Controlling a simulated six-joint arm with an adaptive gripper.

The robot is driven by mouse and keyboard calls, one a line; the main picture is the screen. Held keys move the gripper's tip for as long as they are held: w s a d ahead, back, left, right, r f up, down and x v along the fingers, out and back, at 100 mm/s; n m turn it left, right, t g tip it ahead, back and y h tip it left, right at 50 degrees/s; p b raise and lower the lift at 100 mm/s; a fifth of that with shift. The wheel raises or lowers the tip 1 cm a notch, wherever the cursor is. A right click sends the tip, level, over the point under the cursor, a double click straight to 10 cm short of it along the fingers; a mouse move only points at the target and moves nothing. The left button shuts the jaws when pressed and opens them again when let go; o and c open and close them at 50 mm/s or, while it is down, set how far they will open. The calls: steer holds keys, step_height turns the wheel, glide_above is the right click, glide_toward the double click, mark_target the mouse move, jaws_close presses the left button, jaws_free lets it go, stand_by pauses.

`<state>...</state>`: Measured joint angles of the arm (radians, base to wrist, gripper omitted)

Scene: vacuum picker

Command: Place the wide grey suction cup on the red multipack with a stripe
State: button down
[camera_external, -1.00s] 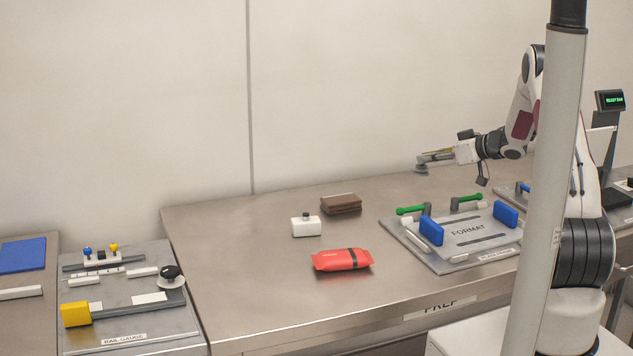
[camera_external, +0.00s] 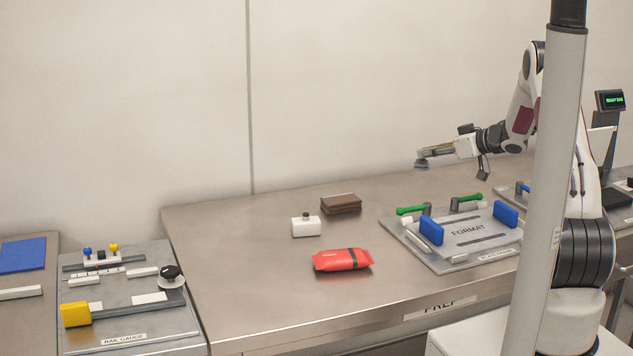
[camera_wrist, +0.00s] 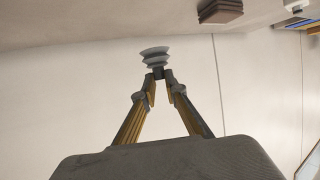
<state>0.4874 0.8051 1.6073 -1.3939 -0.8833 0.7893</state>
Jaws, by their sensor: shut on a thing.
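My gripper (camera_external: 428,155) is raised above the table's back right, up and to the right of the multipack. It is shut on the wide grey suction cup (camera_external: 421,164), which hangs at the fingertips. In the wrist view my gripper (camera_wrist: 163,84) pinches the stem of the ribbed grey cup (camera_wrist: 155,56). The multipack does not show in the wrist view.
A white bottle-like block (camera_external: 306,227) and a brown stack (camera_external: 341,204) stand behind the multipack. A format plate (camera_external: 468,258) with blue blocks and green handles lies to the right. A rail gauge plate (camera_external: 150,335) stands at the left. The table's left front is clear.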

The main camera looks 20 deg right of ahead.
steer(key=shift+w+a+r, duration=0.1)
steer(key=shift+a, duration=0.35)
steer(key=s+a+r+n+g+y, duration=0.1)
steer(key=s+a+r+n+y, duration=0.1)
steer(key=a, duration=0.7)
steer(key=s+a+r+n+g+y, duration=0.1)
steer(key=s+a+r, duration=0.15)
steer(key=a, duration=0.55)
steer(key=s+a+f+n+g+y, duration=0.1)
steer(key=s+a+n+g+y, duration=0.2)
steer(key=s+a, duration=1.2)
steer(key=s+n+g, duration=0.2)
steer(key=s, duration=0.1)
steer(key=shift+s+f, duration=0.2)
steer(key=shift+s, duration=0.1)
steer(key=shift+f, duration=0.1)
steer(key=shift+f, duration=2.85)
